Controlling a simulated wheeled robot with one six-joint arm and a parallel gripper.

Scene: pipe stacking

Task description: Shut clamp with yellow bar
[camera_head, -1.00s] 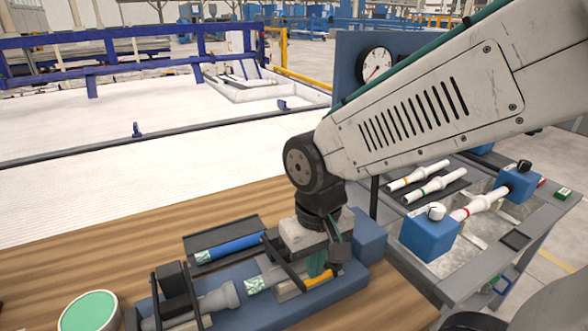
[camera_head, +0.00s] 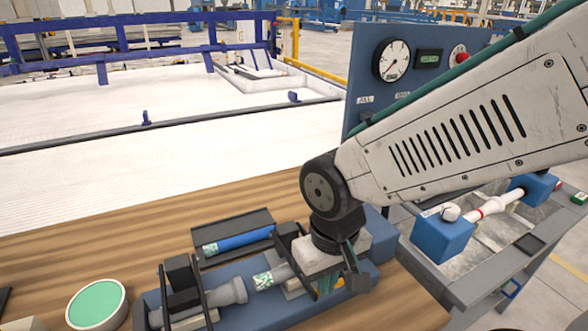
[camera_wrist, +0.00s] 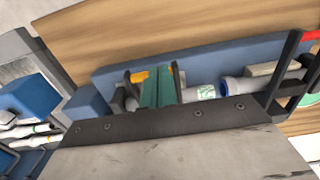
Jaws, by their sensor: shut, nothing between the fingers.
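My gripper (camera_wrist: 158,88) is shut and empty, its green fingers together. It points down at the yellow bar (camera_wrist: 140,77), which shows just beyond and beside the fingers in the wrist view. I cannot tell whether they touch. In the head view the gripper (camera_head: 328,284) is low over the right end of the blue fixture, and the yellow bar is hidden there. The black arms of its clamp (camera_head: 291,247) stand beside the gripper. How far that clamp is closed is unclear. A grey pipe with a green-patterned white band (camera_wrist: 202,92) lies in the fixture.
A second black clamp (camera_head: 170,292) stands at the fixture's left, its red bar (camera_wrist: 311,35) showing in the wrist view. A blue pipe (camera_head: 245,239) lies in a dark tray behind. A green-topped round container (camera_head: 97,304) is at left. A blue-ended test stand (camera_head: 443,237) is right.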

